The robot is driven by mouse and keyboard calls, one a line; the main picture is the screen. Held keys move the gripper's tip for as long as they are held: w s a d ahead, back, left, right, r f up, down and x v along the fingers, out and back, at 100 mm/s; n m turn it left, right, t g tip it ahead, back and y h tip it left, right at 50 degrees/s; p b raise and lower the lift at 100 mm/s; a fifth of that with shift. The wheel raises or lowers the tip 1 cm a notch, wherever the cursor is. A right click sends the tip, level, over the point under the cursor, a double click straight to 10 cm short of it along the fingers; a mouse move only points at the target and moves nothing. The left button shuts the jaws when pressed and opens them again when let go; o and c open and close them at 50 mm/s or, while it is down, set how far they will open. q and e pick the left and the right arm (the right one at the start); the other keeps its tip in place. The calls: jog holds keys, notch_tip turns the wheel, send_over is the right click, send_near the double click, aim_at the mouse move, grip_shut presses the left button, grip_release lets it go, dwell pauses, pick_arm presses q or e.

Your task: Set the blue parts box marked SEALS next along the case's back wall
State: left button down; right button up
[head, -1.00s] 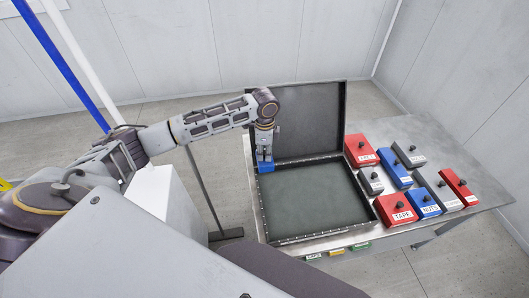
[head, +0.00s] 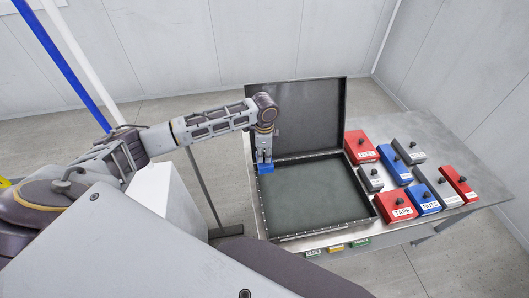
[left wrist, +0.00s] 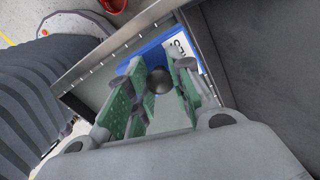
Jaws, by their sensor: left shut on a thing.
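The open dark case (head: 320,232) stands on the metal table with its lid (head: 308,115) raised at the back. My left gripper (head: 264,156) points down at the case's back left corner. It is shut on the dark knob of a blue parts box (head: 265,169), which hangs or rests inside that corner; I cannot tell whether it touches the floor. The left wrist view shows the blue box (left wrist: 153,54) between the green finger pads (left wrist: 155,95), close to the case wall, its white label (left wrist: 181,46) only partly readable. My right gripper is not in view.
The rest of the case floor is bare. Right of the case stand several knobbed boxes: red ones such as TAPE (head: 396,208), blue ones such as NUTS (head: 423,200), and grey ones (head: 408,150). Small coloured labels (head: 336,247) sit along the table's front edge.

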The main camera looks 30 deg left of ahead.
aim_at(264, 161)
pick_arm(q)
notch_tip(264, 161, down, 2)
jog(key=shift+f+b, duration=0.2)
jog(key=shift+b, duration=0.55)
jog(key=shift+f+b, duration=0.9)
jog(key=shift+b, duration=0.2)
jog(key=shift+r, duration=0.15)
jog(key=shift+p, duration=0.4)
jog(key=shift+f+p, duration=0.2)
jog(key=shift+p, duration=0.1)
jog(key=shift+f, duration=0.7)
jog(key=shift+f, duration=0.6)
jog(key=shift+f, duration=0.2)
jog(key=shift+f, duration=0.7)
